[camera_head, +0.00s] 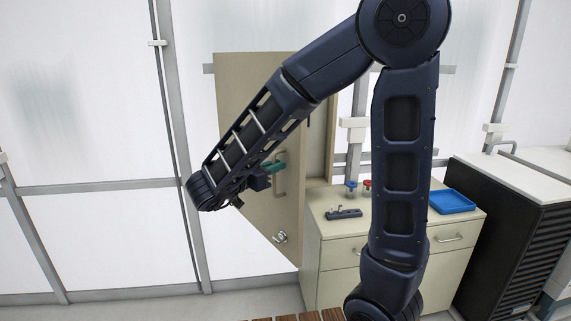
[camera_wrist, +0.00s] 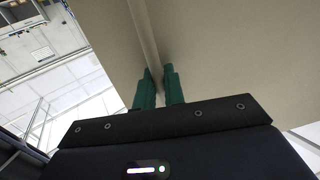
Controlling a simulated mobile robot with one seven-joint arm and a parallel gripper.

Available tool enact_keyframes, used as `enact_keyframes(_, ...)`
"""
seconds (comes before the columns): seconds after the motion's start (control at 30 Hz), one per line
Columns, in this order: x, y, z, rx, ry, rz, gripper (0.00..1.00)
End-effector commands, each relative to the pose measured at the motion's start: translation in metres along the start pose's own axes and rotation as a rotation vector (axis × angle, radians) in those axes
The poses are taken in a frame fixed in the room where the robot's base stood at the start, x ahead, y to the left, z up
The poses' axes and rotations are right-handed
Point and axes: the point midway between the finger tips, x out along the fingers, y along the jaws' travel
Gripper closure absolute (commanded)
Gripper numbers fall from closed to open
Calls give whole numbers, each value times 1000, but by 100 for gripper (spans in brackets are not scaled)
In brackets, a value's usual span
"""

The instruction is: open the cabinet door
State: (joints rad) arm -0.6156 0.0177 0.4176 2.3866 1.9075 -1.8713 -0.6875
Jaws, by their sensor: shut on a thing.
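The cabinet door (camera_head: 235,95) is a beige panel, swung out to the left of the cabinet body (camera_head: 318,135). It stands open at a wide angle, and my arm hides part of it. The door's handle (camera_head: 283,178) is a pale vertical bar. My gripper (camera_head: 277,168) has green fingers and is shut on this handle. In the wrist view, the green fingers (camera_wrist: 159,88) sit on either side of the handle bar (camera_wrist: 143,30), with the beige door panel (camera_wrist: 215,50) behind. The exact contact of the fingertips is hard to see.
A beige counter with drawers (camera_head: 335,262) stands right of the door. On it are a blue tray (camera_head: 452,201), a dark device (camera_head: 343,213), and small blue-lidded (camera_head: 350,188) and red-lidded (camera_head: 367,187) pots. A black slatted unit (camera_head: 510,245) stands at right. Open floor lies left.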

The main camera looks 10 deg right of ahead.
Motion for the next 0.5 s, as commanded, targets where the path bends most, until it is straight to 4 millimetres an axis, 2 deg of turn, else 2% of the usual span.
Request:
enact_keyframes(0.1,-16,-4,0,0,1,-4,100)
enact_keyframes(0.5,-59,-14,0,0,1,-4,100)
